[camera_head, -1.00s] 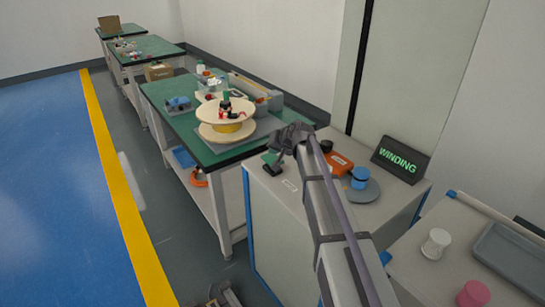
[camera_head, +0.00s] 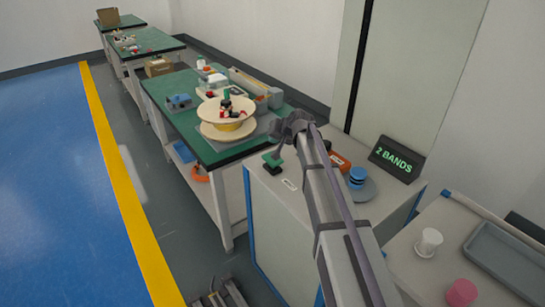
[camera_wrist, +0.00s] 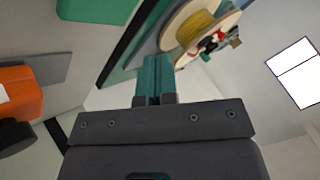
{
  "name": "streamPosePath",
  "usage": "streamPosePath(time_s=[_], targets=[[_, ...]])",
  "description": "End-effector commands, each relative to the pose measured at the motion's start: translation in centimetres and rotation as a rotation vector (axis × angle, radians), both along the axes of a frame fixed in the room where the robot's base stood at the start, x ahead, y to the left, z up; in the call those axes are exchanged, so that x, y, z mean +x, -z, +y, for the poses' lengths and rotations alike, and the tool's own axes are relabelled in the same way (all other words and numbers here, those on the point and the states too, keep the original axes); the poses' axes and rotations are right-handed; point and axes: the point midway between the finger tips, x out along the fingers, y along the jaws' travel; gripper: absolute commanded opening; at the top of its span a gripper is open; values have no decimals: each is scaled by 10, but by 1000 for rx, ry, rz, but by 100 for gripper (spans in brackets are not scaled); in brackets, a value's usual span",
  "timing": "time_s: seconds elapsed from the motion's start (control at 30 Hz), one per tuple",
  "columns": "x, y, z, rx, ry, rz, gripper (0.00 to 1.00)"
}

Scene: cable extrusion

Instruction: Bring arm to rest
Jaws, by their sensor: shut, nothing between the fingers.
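My arm reaches up from the bottom of the head view to my gripper (camera_head: 290,128), which is above the far edge of the light grey cabinet (camera_head: 275,205). In the wrist view my gripper's teal fingers (camera_wrist: 155,75) are together with nothing between them. A green and black lever-like part (camera_head: 272,161) is on the cabinet top, below and apart from my gripper. A dark sign (camera_head: 397,159) on the cabinet reads "2 BANDS". Blue rings (camera_head: 357,176) stand on a grey disc (camera_head: 368,192) right of my arm.
A green-topped bench (camera_head: 222,150) beyond my gripper holds a wooden spool (camera_head: 228,110), also in the wrist view (camera_wrist: 203,30). An orange box (camera_head: 340,162) sits close to my arm. A right-hand table holds a white spool (camera_head: 428,242), a pink cylinder (camera_head: 461,292) and a grey tray (camera_head: 505,262).

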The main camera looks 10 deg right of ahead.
Motion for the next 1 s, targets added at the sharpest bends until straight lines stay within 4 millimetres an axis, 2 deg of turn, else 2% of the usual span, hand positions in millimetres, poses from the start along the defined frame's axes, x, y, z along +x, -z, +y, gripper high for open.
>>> streamPosePath(time_s=[0.43, 0.47, 0.53, 0.57, 0.67, 0.7, 0.77, 0.8, 0.9, 1.0], targets=[[0, 0, 0, 1, 0, 1, 0], [-1, 1, 0, 0, -4, 8, 0], [-16, 8, 1, -24, -31, 65, 0], [-29, 13, 0, -45, -46, 98, 0], [-102, 26, 0, -140, -104, 238, 0], [-140, 30, 1, -188, -129, 303, 0], [-198, 34, 1, -262, -161, 403, 0], [-235, 34, 0, -310, -177, 464, 0], [-313, 32, -2, -413, -205, 586, 0], [-362, 27, -2, -477, -219, 640, 0]])
